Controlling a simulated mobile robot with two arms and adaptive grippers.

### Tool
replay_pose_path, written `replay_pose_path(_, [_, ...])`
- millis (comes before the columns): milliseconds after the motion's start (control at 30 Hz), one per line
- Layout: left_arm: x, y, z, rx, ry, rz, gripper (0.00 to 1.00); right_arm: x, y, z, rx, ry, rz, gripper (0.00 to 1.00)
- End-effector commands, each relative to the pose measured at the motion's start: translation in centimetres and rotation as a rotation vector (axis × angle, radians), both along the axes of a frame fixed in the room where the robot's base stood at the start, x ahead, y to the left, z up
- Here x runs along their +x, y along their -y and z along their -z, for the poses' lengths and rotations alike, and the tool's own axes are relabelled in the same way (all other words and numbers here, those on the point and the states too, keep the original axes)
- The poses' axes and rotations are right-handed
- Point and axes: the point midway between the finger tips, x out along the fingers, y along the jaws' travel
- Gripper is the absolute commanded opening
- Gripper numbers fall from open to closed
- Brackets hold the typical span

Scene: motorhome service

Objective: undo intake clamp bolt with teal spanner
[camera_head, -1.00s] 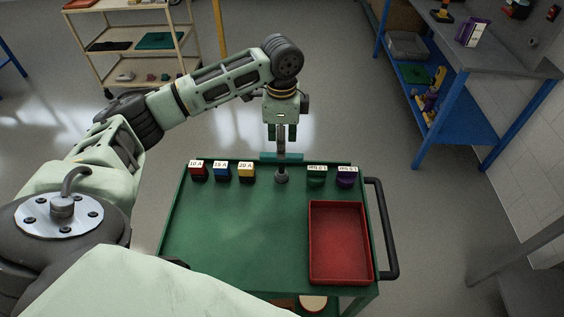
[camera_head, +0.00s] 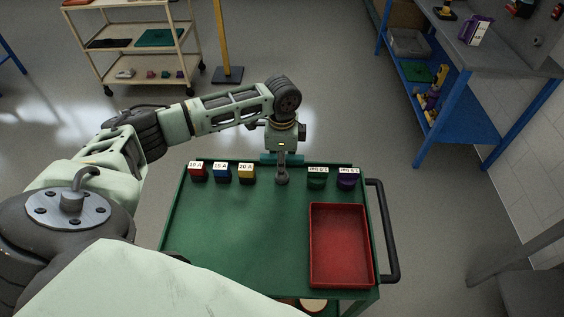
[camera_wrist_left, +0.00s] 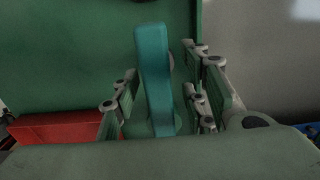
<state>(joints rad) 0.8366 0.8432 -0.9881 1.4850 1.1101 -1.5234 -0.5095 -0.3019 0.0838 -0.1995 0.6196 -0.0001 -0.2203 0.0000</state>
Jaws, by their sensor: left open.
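The teal spanner (camera_head: 267,159) lies crosswise on top of a grey stand (camera_head: 282,177) at the trolley's far edge. In the left wrist view the spanner (camera_wrist_left: 153,55) runs as a long teal bar between the finger pads. My left gripper (camera_head: 283,151) points down over the spanner's middle in the head view. Its fingers (camera_wrist_left: 163,100) are open on both sides of the spanner, with a gap on each side. My right gripper is in neither view. I cannot make out an intake clamp bolt.
The green trolley top (camera_head: 245,225) is mostly clear. A red tray (camera_head: 341,245) lies at right. A blue-legged workbench (camera_head: 470,65) stands beyond.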

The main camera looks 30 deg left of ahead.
Motion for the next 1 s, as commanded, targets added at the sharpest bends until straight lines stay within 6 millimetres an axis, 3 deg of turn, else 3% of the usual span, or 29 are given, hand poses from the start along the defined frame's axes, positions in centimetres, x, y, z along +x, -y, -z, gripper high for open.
replay_pose_path(100, [0.0, 0.02, 0.0, 0.0, 0.0, 0.0, 0.41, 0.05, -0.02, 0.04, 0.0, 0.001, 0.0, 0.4])
replay_pose_path(567, [0.01, 0.01, -0.06, 0.0, 0.0, 0.0, 0.0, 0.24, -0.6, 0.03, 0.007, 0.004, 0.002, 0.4])
replay_pose_path(1000, [0.07, 0.0, -0.17, -0.001, 0.002, -0.001, 0.0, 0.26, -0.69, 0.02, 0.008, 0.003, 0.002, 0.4])
